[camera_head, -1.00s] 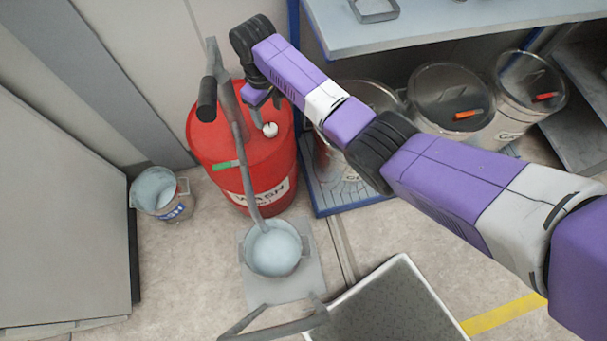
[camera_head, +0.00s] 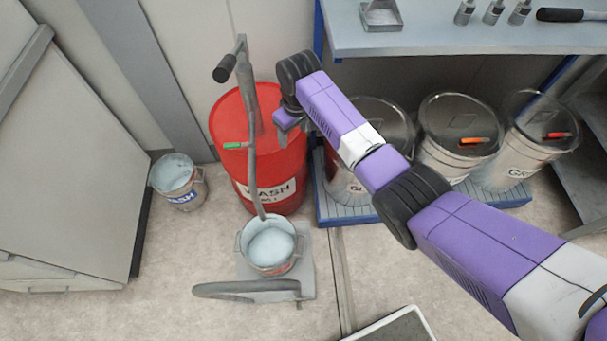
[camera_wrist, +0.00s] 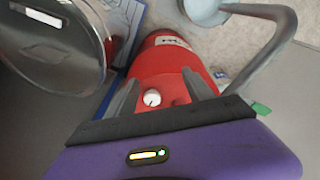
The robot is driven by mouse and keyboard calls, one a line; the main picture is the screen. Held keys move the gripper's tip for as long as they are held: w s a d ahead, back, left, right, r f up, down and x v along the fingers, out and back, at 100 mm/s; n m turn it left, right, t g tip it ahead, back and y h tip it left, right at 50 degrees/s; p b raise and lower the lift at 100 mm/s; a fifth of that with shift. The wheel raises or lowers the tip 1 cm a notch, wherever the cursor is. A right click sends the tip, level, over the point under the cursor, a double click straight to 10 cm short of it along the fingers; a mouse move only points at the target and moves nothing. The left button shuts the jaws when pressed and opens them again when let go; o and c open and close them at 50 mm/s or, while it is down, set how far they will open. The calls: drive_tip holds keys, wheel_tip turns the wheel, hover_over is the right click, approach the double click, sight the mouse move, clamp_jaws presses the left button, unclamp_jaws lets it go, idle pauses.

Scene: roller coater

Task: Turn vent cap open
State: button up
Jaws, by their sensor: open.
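The vent cap (camera_wrist: 152,97) is a small white round knob with a dark mark, on the red top of the drum (camera_wrist: 160,62). The red WASH drum (camera_head: 225,120) stands on the floor in the head view; the cap is hidden there behind my gripper (camera_head: 283,138). In the wrist view my gripper (camera_wrist: 160,80) is open and empty. Its two grey fingers point towards the drum top, with the cap visible in the gap between them, closer to the left finger. I see no contact with the cap.
A grey pump with a hose (camera_head: 250,110) and a green tag (camera_head: 234,145) are at the drum's left. The hose leads to a bucket (camera_head: 268,246). Lidded cans (camera_head: 457,130) stand at right, below a shelf (camera_head: 430,38). A WASH bucket (camera_head: 180,182) is at left.

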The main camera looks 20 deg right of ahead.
drive_tip(key=w+a+r+t+y, duration=0.2)
drive_tip(key=w+a+r+t, duration=0.1)
drive_tip(key=w+a+t, duration=0.3)
drive_tip(key=s+r+m+t, duration=0.2)
drive_tip(key=s+r+t, duration=0.1)
drive_tip(key=s, duration=0.7)
drive_tip(key=s+r+m+t, duration=0.2)
drive_tip(key=s+t, duration=0.3)
drive_tip(key=s, duration=0.6)
drive_tip(key=shift+d+r+h, duration=0.4)
drive_tip(key=shift+d+r, duration=0.05)
drive_tip(key=shift+r, duration=0.2)
